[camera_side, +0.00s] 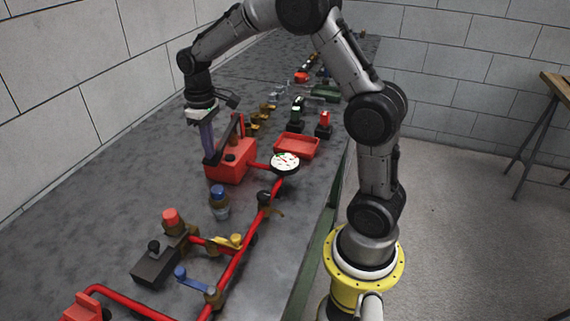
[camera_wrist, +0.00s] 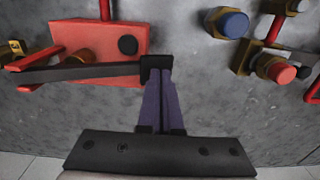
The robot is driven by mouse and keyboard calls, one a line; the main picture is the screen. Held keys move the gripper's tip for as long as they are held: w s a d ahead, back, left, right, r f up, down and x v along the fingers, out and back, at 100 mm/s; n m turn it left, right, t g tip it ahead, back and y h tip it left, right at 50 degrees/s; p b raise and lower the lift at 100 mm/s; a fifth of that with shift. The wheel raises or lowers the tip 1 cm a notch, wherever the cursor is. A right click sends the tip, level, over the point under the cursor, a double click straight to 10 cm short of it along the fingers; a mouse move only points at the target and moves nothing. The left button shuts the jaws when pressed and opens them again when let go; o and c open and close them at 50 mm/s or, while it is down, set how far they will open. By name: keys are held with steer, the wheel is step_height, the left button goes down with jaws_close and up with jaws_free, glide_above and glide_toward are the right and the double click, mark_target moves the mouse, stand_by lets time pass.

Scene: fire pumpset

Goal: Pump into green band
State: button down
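The red pump box (camera_side: 236,165) stands on the grey bench, left of the gauge, and also shows in the wrist view (camera_wrist: 112,42). Its dark lever handle (camera_wrist: 95,72) runs across the front of the box in the wrist view. My gripper (camera_side: 210,158) points down at the box's left side. In the wrist view its purple fingers (camera_wrist: 161,72) are close together at the black block on the lever's end and appear shut on it. The round white gauge (camera_side: 285,161) has red and green marks; its needle is too small to read.
Red pipe (camera_side: 243,240) runs from the gauge toward the front, with a yellow-handled valve (camera_side: 230,242) and a blue-handled valve (camera_side: 190,279). A blue-capped fitting (camera_side: 219,200) stands near the box. A red tray (camera_side: 297,146) lies behind the gauge. The bench's left side is clear.

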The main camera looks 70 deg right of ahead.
steer(key=shift+r, duration=2.6)
step_height(320, 180, up, 6)
steer(key=shift+a, duration=0.1)
steer(key=s+a+r+n+t, duration=0.1)
steer(key=s+a+r+t, duration=0.1)
steer(key=s+a+r, duration=0.3)
steer(key=s+a+r+t, duration=0.1)
steer(key=s+a+r, duration=0.15)
steer(key=s, duration=0.55)
steer(key=s+a+f+m+t, duration=0.1)
steer(key=s+f+t, duration=0.1)
steer(key=s+f, duration=0.7)
steer(key=s, duration=0.2)
steer(key=shift+s+a+t, duration=0.3)
steer(key=shift+s, duration=0.05)
